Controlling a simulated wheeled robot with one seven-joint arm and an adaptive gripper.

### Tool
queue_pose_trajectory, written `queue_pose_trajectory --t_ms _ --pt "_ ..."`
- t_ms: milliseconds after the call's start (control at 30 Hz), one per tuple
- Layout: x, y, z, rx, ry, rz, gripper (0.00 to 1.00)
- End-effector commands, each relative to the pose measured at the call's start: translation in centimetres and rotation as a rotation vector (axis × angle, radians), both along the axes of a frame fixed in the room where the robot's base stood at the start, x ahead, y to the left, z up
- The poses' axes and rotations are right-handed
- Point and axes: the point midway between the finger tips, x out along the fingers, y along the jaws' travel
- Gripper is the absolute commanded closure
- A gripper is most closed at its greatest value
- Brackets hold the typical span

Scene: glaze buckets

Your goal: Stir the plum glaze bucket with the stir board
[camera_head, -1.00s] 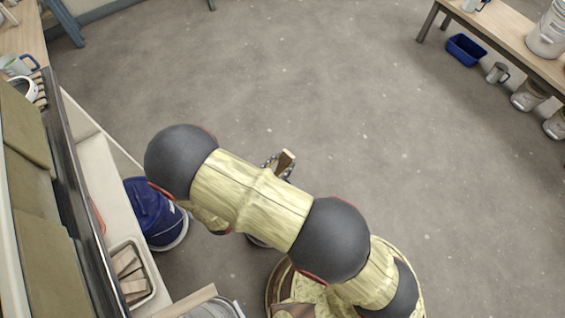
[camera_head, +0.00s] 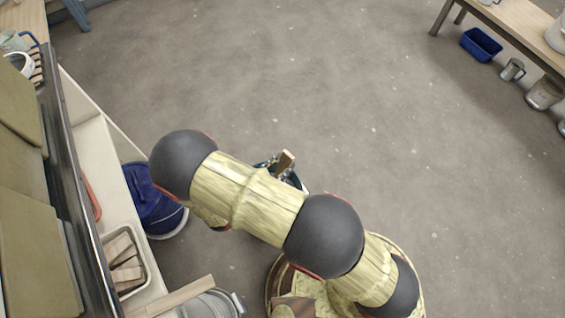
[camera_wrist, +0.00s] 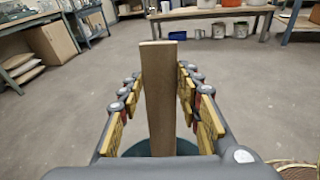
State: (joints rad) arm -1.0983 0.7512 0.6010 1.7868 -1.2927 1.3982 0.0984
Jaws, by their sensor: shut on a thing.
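My gripper (camera_wrist: 160,92) is shut on the wooden stir board (camera_wrist: 161,100), a flat brown board standing upright between the fingers in the wrist view. Its upper end also shows beyond my arm in the head view (camera_head: 286,161). A dark blue-teal bucket (camera_wrist: 187,148) lies below the fingers in the wrist view, and the board's lower part runs down in front of it. Part of this bucket's rim shows beside the board in the head view (camera_head: 294,180). My arm hides most of it there. I cannot see its contents, nor whether the board touches glaze.
A blue bucket (camera_head: 152,200) stands at left by the pale counter (camera_head: 92,150), which holds a tray (camera_head: 146,279) of wooden blocks. A metal container (camera_head: 212,303) stands at bottom. A bench (camera_head: 512,32) with a blue bin (camera_head: 481,45) is at upper right. The middle floor is open.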

Motion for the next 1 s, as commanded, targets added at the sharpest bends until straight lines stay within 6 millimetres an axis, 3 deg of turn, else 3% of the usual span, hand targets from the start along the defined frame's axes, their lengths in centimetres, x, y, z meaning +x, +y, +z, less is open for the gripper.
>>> queue_pose_trajectory --t_ms 1000 --pt "-0.5 1.7 -9.0 -0.001 0.0 0.0 1.0"
